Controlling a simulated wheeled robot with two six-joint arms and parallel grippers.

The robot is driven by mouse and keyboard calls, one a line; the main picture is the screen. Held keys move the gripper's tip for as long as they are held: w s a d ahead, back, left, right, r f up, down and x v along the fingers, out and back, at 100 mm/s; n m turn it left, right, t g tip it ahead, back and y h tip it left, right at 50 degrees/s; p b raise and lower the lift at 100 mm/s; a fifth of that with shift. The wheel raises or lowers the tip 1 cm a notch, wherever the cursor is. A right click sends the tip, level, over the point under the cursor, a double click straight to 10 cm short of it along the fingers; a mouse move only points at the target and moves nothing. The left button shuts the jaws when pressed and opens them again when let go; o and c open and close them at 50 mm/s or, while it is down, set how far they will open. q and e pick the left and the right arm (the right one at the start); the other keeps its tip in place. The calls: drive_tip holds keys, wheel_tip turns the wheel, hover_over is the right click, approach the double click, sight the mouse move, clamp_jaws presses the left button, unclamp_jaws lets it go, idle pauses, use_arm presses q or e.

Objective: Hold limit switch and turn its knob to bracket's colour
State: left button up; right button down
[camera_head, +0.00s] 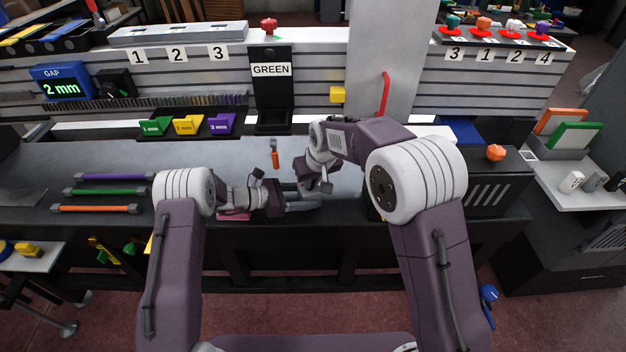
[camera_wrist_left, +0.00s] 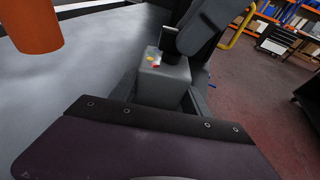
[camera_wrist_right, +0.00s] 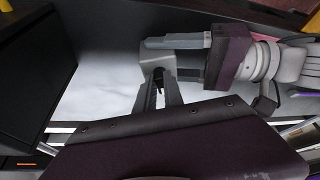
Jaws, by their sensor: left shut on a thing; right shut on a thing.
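The limit switch, a grey box (camera_wrist_left: 165,82), sits between my left gripper's fingers. Its top has small yellow and red marks. In the right wrist view its grey body (camera_wrist_right: 155,62) lies beside the left gripper (camera_wrist_right: 190,58). My left gripper (camera_head: 305,200) is shut on the box, low over the table. My right gripper (camera_head: 318,186) comes down from above; its fingers (camera_wrist_right: 160,92) are shut on the small black knob (camera_wrist_right: 158,76). The fingers partly hide the knob, and I cannot tell which colour it points to. I cannot tell surely which thing is the bracket.
Coloured rods (camera_head: 105,192) lie at the table's left.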

drive_tip(key=shift+a+m+h, duration=0.15)
drive_tip(key=shift+m+h, duration=0.15)
drive_tip(key=shift+m, duration=0.6)
drive_tip(key=shift+a+m+h, duration=0.1)
drive_tip(key=shift+m+h, duration=0.2)
drive_tip(key=shift+m, duration=0.6)
drive_tip(key=c, duration=1.4)
unclamp_jaws()
drive_tip(key=shift+c, duration=0.2)
use_arm(q)
drive_tip(key=o, duration=1.1)
drive_tip(key=shift+c, duration=0.2)
use_arm(e)
drive_tip(key=v, duration=1.2)
drive_tip(key=shift+s, duration=0.15)
drive_tip(key=shift+a+f, duration=0.1)
